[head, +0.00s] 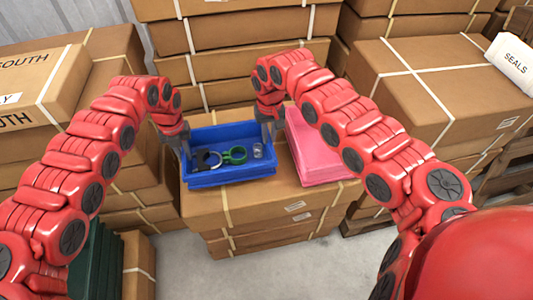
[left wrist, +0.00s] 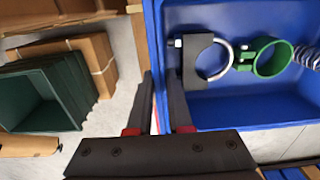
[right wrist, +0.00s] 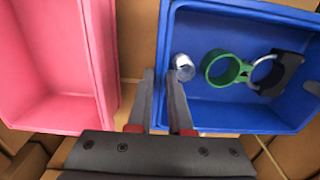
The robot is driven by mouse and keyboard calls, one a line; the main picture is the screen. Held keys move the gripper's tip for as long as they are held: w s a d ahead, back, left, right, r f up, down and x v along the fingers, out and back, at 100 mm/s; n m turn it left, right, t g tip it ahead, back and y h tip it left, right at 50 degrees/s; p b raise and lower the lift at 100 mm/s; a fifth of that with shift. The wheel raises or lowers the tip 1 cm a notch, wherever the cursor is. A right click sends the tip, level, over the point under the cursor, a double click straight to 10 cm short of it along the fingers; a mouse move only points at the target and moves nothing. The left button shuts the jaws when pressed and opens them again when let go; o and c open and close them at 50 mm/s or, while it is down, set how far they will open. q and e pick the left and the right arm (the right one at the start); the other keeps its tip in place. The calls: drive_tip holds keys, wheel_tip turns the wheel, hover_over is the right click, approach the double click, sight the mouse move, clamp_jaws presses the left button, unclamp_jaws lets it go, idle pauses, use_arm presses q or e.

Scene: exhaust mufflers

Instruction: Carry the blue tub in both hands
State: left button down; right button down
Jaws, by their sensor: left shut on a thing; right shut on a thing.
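The blue tub (head: 232,174) is in front of me over a cardboard box stack, looking about level; I cannot tell if it touches the box. It holds a dark clamp with a metal ring (left wrist: 205,62), a green ring clamp (left wrist: 268,57) and a small silvery coil-like piece (right wrist: 183,67). My left gripper (head: 186,150) is shut on the tub's left wall, one finger on each side of it in the left wrist view (left wrist: 160,80). My right gripper (head: 269,131) is shut on the right wall, which also sits between its fingers in the right wrist view (right wrist: 160,82).
A pink tub (head: 318,160) stands just right of the blue tub, close to my right gripper. Cardboard boxes (head: 240,65) are stacked behind and on both sides. Dark green tubs (left wrist: 35,105) stand low at the left. Bare floor (head: 270,265) shows in front.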

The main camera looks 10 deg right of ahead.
use_arm(q)
drive_tip(key=shift+a, duration=0.1)
use_arm(e)
drive_tip(key=shift+d, duration=0.1)
